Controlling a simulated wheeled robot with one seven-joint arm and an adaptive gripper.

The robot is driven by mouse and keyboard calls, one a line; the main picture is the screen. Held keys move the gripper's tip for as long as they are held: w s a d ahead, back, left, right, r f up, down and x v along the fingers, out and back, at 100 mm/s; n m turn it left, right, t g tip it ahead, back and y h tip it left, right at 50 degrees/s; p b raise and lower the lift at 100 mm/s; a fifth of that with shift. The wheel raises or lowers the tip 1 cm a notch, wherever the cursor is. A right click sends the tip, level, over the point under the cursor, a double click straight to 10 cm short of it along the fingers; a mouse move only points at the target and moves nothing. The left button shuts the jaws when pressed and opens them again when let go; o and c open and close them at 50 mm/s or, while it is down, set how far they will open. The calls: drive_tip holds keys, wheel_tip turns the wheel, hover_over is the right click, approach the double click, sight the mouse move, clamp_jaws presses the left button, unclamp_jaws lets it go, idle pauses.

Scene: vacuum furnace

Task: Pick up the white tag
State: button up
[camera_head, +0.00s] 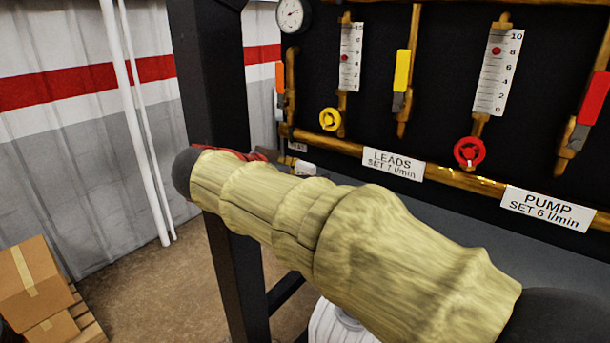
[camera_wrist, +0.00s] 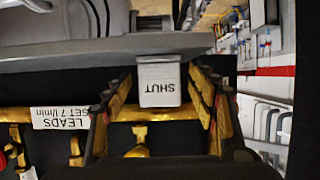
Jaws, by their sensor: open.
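The white tag (camera_wrist: 160,84) reads SHUT and shows upside down in the wrist view, at the upper middle. It hangs at the edge of a grey surface (camera_wrist: 60,54), in front of a brass pipe. My gripper (camera_wrist: 158,92) is open, with one finger to each side of the tag and a dark gap on both sides. I cannot tell how deep the tag sits between the fingertips. In the head view my sleeved arm hides most of my gripper; a small white piece (camera_head: 305,167) shows just above the arm, perhaps the tag.
A black panel (camera_head: 440,100) carries brass pipes, flow gauges, coloured valve handles and white labels reading LEADS (camera_head: 393,164) and PUMP (camera_head: 548,207). A black post (camera_head: 207,75) stands left of it. Cardboard boxes (camera_head: 30,275) stand at the lower left. Floor between boxes and post is clear.

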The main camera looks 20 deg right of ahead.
drive_tip(key=shift+c, duration=1.1)
drive_tip(key=c, duration=0.8)
drive_tip(key=shift+r, duration=0.1)
drive_tip(key=shift+c, duration=0.2)
